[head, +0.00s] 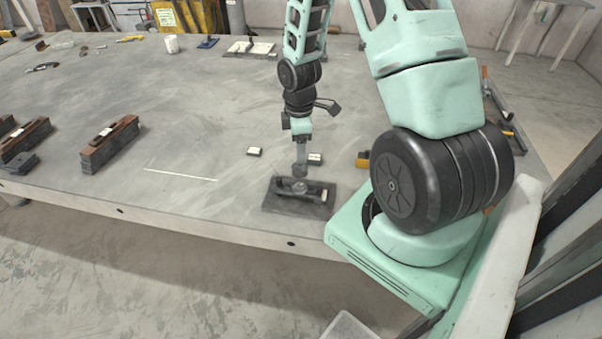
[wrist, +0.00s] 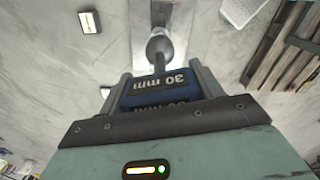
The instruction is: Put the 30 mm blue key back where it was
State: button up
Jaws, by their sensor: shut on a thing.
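The blue key (wrist: 158,92), marked 30 mm, is held between the two fingers of my gripper (wrist: 162,84). In the wrist view a dark stem runs from it to a rounded grey part (wrist: 160,48). In the head view my gripper (head: 301,128) points down above a dark base plate (head: 323,208) with a raised bar and grey knob near the table's front edge. A grey upright piece (head: 301,158) spans the space below my gripper. I cannot tell whether it touches the plate. The blue of the key does not show clearly in the head view.
A yellow and black item (head: 363,159) lies further right. Brown-topped blocks (head: 110,145) stand on the left. A white cup (head: 171,44) is at the back.

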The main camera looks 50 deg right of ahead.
jog(key=s+d+f+m+b, duration=0.1)
jog(key=s+d+m+b, duration=0.1)
jog(key=s+d+b, duration=0.45)
jog(key=s+d+f+m+b, duration=0.15)
jog(key=d+b, duration=0.25)
jog(key=d, duration=0.6)
notch_tip(320, 180, down, 9)
jog(key=p, duration=0.1)
jog(key=shift+s+d, duration=0.15)
jog(key=shift+s, duration=0.2)
jog(key=shift+f, duration=0.1)
jog(key=o, duration=1.4)
